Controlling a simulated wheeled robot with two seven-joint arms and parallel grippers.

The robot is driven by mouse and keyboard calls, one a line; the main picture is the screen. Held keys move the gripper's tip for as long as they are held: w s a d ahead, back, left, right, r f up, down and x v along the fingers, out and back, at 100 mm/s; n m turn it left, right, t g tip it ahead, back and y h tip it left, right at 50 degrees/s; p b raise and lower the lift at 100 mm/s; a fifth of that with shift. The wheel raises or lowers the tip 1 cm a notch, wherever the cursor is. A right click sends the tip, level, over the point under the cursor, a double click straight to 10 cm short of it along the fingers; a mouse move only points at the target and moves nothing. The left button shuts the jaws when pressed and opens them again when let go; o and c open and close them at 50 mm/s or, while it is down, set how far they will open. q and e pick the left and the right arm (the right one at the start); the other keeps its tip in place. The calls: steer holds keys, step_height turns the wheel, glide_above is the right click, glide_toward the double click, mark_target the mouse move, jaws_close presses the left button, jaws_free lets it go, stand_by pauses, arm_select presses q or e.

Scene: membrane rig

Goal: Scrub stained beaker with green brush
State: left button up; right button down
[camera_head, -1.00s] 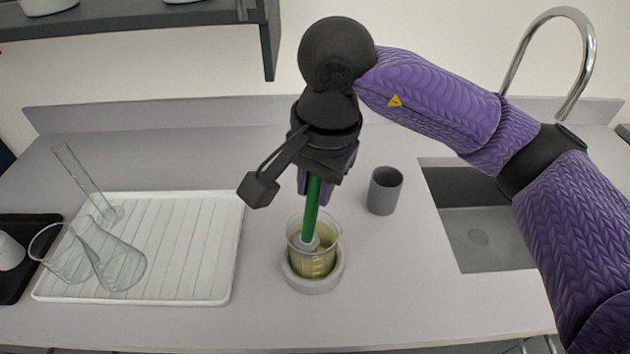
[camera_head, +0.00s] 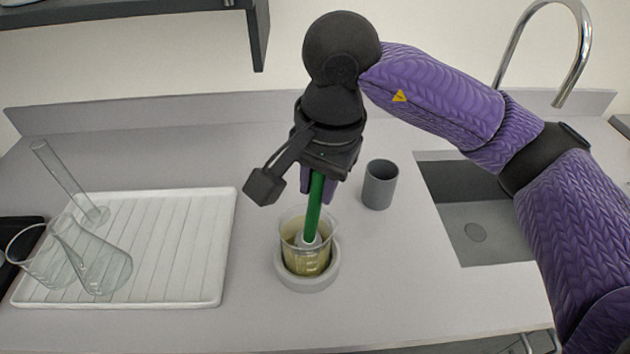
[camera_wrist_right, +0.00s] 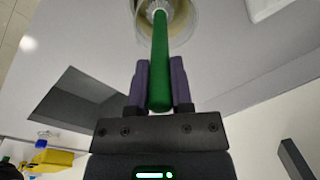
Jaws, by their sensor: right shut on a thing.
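The stained beaker (camera_head: 295,257) is clear glass with a yellowish-brown tint and stands upright in a grey ring holder (camera_head: 312,283) on the counter. My right gripper (camera_head: 317,190) is above the beaker, shut on the green handle of the brush (camera_head: 314,208). The brush points down, and its pale head is inside the beaker. In the right wrist view the green handle (camera_wrist_right: 160,60) lies between the purple fingers of my right gripper (camera_wrist_right: 160,85), and its head is within the beaker's round mouth. My left gripper is not in view.
A white drying rack (camera_head: 180,250) with several glass vessels (camera_head: 95,260) stands at the left. A grey cup (camera_head: 380,187) stands behind and right of the beaker. The sink (camera_head: 470,225) is at the right. The counter in front of the beaker is clear.

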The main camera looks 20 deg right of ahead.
steer(key=shift+s+r, duration=0.1)
steer(key=shift+r+p, duration=1.3)
steer(key=shift+r, duration=0.7)
step_height(320, 180, down, 4)
steer(key=b, duration=0.4)
steer(key=shift+f, duration=0.2)
steer(key=shift+r, duration=0.1)
steer(key=shift+d, duration=0.15)
